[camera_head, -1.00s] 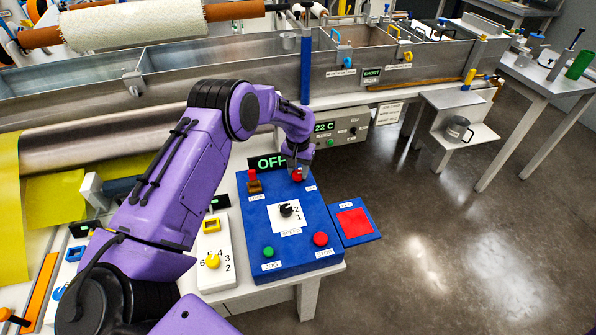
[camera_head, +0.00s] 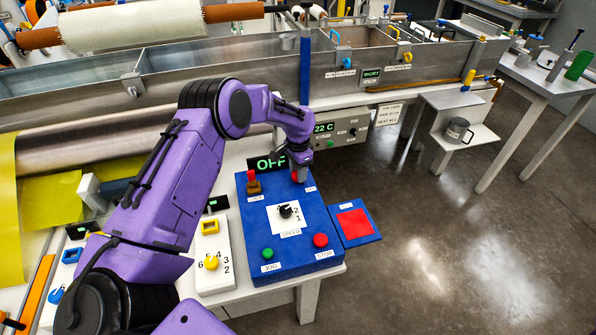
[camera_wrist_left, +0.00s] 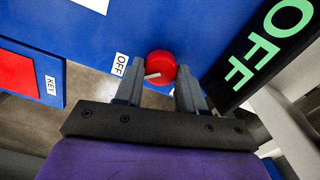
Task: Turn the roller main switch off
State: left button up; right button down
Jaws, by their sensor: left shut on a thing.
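The blue control box (camera_head: 262,215) stands on the white table. Its red round switch knob (camera_wrist_left: 161,65) is at the box's far right corner, and a bit of the knob shows in the head view (camera_head: 294,176). My left gripper (camera_wrist_left: 158,78) is shut on the knob, with one finger at each side. A pale pointer mark on the knob points left, toward a white OFF label (camera_wrist_left: 120,65). The display (camera_head: 269,163) behind the box reads OFF in green; it also shows in the wrist view (camera_wrist_left: 262,50). My right gripper is out of view.
On the box are a black dial (camera_head: 286,211), a green button (camera_head: 267,253), a red button (camera_head: 320,240) and a red-topped lever (camera_head: 252,183). A blue plate with a red square (camera_head: 354,222) sits to the right. A long metal bath (camera_head: 200,73) runs behind.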

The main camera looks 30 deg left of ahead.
pick_arm(q)
jog(key=shift+d+f, duration=0.1)
dwell(0.4)
jog(key=o, duration=1.1)
jog(key=shift+c, duration=0.2)
notch_tip(320, 180, up, 10)
jog(key=b, duration=0.2)
jog(key=shift+r, duration=0.25)
